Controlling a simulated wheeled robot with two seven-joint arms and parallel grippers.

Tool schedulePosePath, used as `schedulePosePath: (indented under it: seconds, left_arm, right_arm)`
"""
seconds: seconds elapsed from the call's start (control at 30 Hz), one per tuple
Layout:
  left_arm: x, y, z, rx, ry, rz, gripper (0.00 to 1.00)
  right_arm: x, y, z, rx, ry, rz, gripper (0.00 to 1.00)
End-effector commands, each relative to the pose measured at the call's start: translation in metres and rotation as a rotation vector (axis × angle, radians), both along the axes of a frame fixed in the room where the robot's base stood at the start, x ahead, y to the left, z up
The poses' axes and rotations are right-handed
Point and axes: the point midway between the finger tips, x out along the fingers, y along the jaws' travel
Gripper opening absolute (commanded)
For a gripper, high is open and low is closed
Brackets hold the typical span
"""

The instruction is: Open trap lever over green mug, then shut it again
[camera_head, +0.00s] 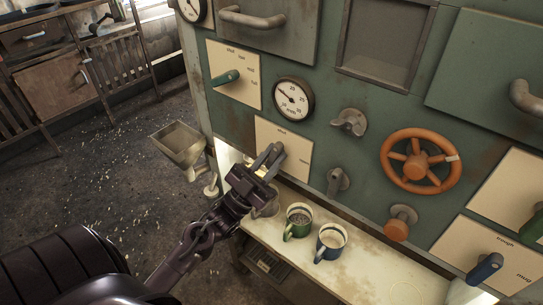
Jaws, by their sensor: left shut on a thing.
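My left gripper (264,167) is shut on a grey lever (274,151). The lever is on a cream plate with small lettering (297,146) on the green machine front. The gripper hides part of the lever and plate. The green mug (298,222) stands upright on the pale shelf (356,270), below and right of the gripper, apart from it. A pale content shows inside the mug. A grey spout-like fitting (338,181) sticks out of the panel above and right of the green mug. My right gripper is not in view.
A blue mug (331,242) stands right of the green one. A greyish cup-like thing (266,204) is partly hidden beside my gripper. An orange wheel (419,161), an orange knob (398,224) and a blue-handled lever (486,268) stick out at right. A metal hopper (180,145) is at left.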

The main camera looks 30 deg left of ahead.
Motion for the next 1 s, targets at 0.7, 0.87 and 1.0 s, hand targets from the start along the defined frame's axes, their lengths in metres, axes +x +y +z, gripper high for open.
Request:
schedulePosePath:
  seconds: [0.7, 0.87, 1.0]
  left_arm:
    - [-0.0001, -0.0018, -0.0032, -0.313, 0.032, -0.002, 0.0]
    - [-0.0001, -0.0018, -0.0036, -0.317, 0.034, -0.002, 0.0]
    - [-0.0001, -0.0018, -0.0038, -0.316, 0.034, -0.002, 0.0]
  right_arm:
    - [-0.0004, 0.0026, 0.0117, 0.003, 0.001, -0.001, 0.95]
    - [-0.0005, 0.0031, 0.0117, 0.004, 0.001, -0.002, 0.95]
    - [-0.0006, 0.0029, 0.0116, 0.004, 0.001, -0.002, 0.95]
